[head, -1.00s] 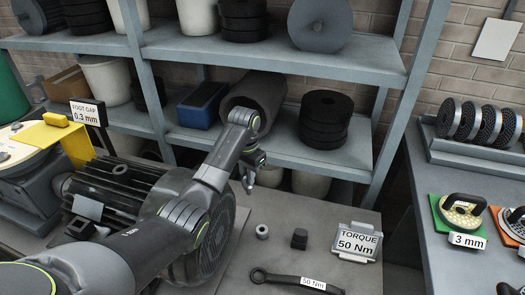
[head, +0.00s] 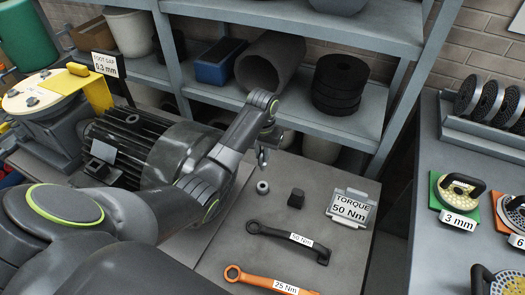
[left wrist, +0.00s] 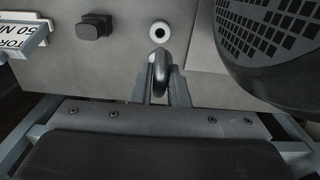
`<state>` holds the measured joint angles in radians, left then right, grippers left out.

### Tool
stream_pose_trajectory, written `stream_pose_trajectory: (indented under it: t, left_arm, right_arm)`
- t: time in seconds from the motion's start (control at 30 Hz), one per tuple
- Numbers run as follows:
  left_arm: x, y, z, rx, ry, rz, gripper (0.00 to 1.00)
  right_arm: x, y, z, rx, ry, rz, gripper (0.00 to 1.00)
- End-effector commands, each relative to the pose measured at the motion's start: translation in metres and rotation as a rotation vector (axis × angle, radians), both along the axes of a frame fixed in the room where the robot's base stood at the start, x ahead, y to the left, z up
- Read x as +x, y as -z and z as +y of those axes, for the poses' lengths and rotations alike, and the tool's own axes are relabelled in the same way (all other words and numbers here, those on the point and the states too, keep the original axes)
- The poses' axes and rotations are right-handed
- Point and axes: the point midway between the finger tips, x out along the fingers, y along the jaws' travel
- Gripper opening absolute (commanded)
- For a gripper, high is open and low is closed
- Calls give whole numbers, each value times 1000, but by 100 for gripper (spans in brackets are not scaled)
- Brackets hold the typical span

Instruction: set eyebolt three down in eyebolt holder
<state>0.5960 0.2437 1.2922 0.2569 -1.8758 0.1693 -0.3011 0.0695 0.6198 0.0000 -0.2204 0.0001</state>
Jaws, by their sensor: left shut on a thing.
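My left gripper (head: 263,158) is above the back of the grey bench, behind the eyebolt holder in the head view. In the left wrist view the gripper (left wrist: 164,90) is shut on eyebolt three (left wrist: 157,68), a dark metal ring standing between the fingers. Its shank is hidden. The eyebolt holder (head: 262,187) is a small pale round piece with a dark hole on the bench. It also shows in the left wrist view (left wrist: 160,33), just beyond the eyebolt, and its hole looks empty. The eyebolt appears apart from it. My right gripper is not in view.
A black block (head: 296,198) and a torque sign (head: 350,209) stand right of the holder. A dark 50 Nm wrench (head: 285,239) and an orange 25 Nm wrench (head: 268,281) lie in front. The motor (head: 150,150) stands close on the left.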

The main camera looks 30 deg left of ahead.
Motion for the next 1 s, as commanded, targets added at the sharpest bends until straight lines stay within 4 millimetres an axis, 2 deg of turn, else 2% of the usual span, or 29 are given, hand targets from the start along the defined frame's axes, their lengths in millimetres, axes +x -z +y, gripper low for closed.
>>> stream_pose_trajectory:
  t: [0.4, 0.6, 1.0]
  left_arm:
    - [0, 42, 0, 0, 1, 2, 0]
    - [0, 57, 0, 0, 1, 1, 0]
    - [0, 64, 0, 0, 1, 0, 0]
  right_arm:
    - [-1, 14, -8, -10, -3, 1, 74]
    - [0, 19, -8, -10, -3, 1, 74]
    - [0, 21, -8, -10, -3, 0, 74]
